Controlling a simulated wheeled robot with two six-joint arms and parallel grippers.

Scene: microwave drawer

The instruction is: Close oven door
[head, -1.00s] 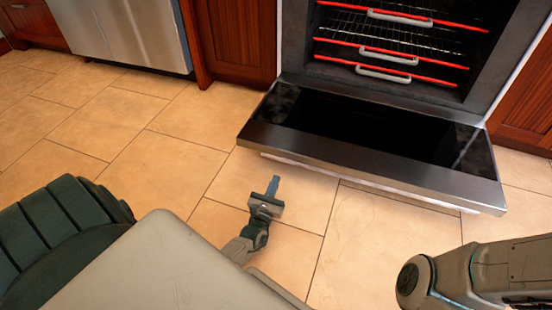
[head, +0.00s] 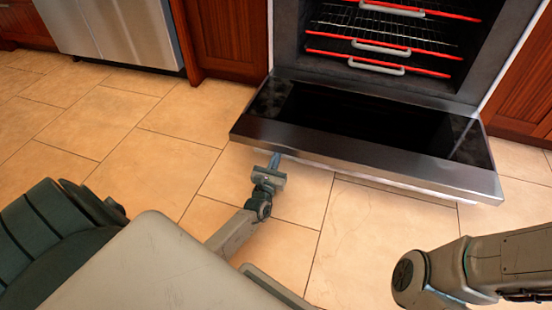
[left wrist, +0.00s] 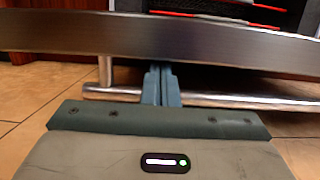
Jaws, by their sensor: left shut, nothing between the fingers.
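The oven door (head: 390,168) is folded down fully open, its dark glass facing up and its steel front edge towards me. In the left wrist view the door edge (left wrist: 230,48) crosses the picture, with the silver handle bar (left wrist: 230,100) below it. My left gripper (head: 274,160) is shut and empty at the left part of the door's near edge. In the left wrist view its fingers (left wrist: 161,72) overlap the handle bar and point up to the door edge. I cannot tell whether they touch. My right gripper is not in view.
The oven cavity (head: 390,30) holds several racks with red front rails and grey handles. Wooden cabinets (head: 228,40) stand either side. A steel appliance (head: 115,38) is at the back left. The tiled floor (head: 150,165) is clear left of the door.

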